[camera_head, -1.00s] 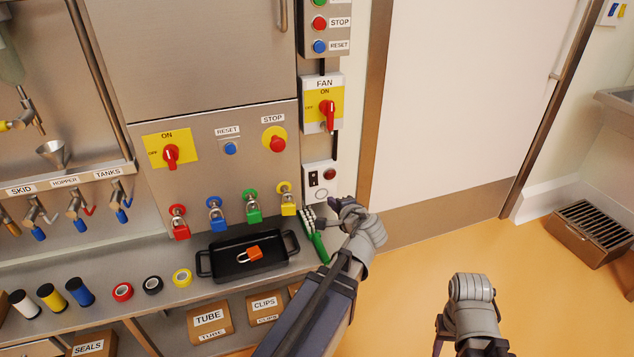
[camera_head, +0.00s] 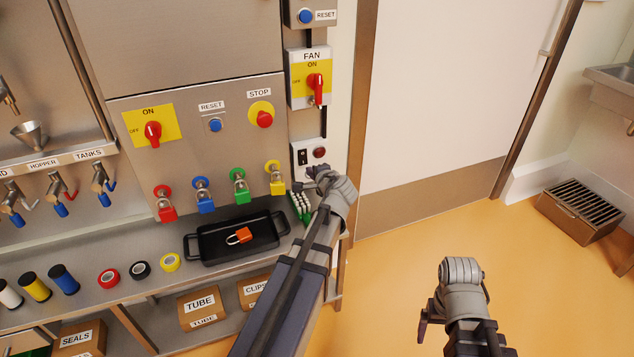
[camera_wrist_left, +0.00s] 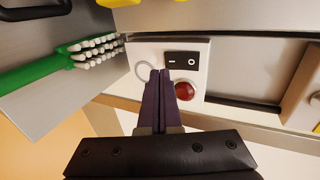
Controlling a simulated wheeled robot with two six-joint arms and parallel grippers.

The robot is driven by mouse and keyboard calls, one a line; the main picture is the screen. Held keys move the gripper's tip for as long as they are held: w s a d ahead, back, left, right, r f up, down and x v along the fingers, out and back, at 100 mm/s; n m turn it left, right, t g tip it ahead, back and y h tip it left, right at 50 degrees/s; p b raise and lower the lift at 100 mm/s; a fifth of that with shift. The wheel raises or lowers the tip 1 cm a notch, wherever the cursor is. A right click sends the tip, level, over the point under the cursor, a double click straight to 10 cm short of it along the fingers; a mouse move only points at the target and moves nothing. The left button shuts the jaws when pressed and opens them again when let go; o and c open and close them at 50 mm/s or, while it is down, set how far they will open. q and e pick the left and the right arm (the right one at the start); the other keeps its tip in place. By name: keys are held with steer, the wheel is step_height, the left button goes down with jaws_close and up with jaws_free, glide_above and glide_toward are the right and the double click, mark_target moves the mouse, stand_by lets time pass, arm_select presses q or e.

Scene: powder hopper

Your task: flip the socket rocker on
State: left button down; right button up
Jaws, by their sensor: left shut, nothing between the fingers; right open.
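The socket plate (camera_head: 298,145) is a pale box on the wall right of the steel panel. It carries a black rocker (camera_head: 302,157) and a red round button (camera_head: 319,152). In the left wrist view the rocker (camera_wrist_left: 182,60) shows a bar mark and a circle mark, beside the round socket (camera_wrist_left: 144,72). My left gripper (camera_head: 308,178) is shut and empty, just in front of the plate's lower part. In the left wrist view its tips (camera_wrist_left: 160,74) lie between the socket ring and the red button; contact cannot be told. My right gripper (camera_head: 425,322) is open, over the floor.
A green brush (camera_head: 299,208) with white bristles lies on the bench close below my left gripper. A black tray (camera_head: 215,241) holding an orange padlock (camera_head: 238,236) is to its left. The FAN switch box (camera_head: 297,85) is above the socket plate.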

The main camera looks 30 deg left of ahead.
mark_target(303, 163)
arm_select(q)
steer(key=shift+w+a+f, duration=0.15)
steer(key=shift+w+a, duration=0.5)
steer(key=shift+a, duration=0.1)
steer(key=shift+w+a+f, duration=0.1)
steer(key=shift+w+a, duration=0.5)
steer(key=shift+a, duration=0.15)
steer(key=shift+w+a+f, duration=0.15)
steer(key=shift+w+a, duration=0.05)
steer(key=shift+r+p, duration=0.75)
steer(key=shift+r, duration=0.2)
